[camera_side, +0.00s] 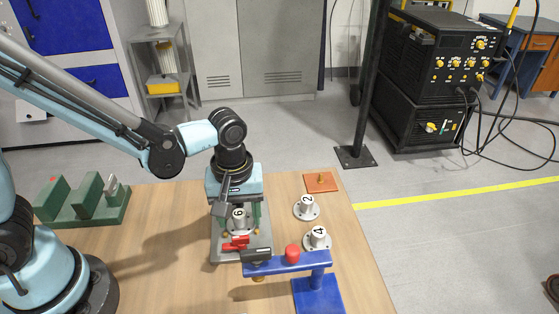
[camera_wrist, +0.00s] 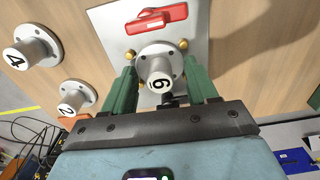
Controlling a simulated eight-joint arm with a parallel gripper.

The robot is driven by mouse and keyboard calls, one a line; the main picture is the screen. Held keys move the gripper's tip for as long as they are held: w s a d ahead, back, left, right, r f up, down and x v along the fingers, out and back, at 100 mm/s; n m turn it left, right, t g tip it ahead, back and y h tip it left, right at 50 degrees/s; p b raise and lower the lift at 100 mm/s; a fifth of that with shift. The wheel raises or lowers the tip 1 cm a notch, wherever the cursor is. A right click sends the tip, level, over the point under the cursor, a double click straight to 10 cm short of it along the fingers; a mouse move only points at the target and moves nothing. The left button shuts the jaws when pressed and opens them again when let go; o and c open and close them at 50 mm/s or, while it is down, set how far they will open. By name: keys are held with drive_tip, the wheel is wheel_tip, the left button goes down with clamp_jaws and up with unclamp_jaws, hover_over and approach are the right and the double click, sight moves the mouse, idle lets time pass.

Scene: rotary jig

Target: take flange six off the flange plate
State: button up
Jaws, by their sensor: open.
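Flange six (camera_side: 239,219), a grey round flange with a white cap marked 6, sits on the grey flange plate (camera_side: 224,253). It also shows in the wrist view (camera_wrist: 158,76), its round base lying between brass pins. My gripper (camera_side: 239,217) points down over it. In the wrist view its two green fingers (camera_wrist: 162,88) stand apart, one on each side of the flange's neck, with visible gaps. The gripper is open and holds nothing. A red clamp or lever (camera_wrist: 157,18) lies on the plate beside the flange. The fingertips' exact height is hard to tell.
Flange two (camera_side: 306,208) and flange four (camera_side: 317,239) stand on the table to the right. A blue stand (camera_side: 318,290) with a red knob (camera_side: 292,254) reaches close to the plate's front. A green block rack (camera_side: 84,202) is at left; an orange plate (camera_side: 321,182) is at back right.

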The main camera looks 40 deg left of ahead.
clamp_jaws()
idle(0.3)
drive_tip(key=shift+r, duration=0.1)
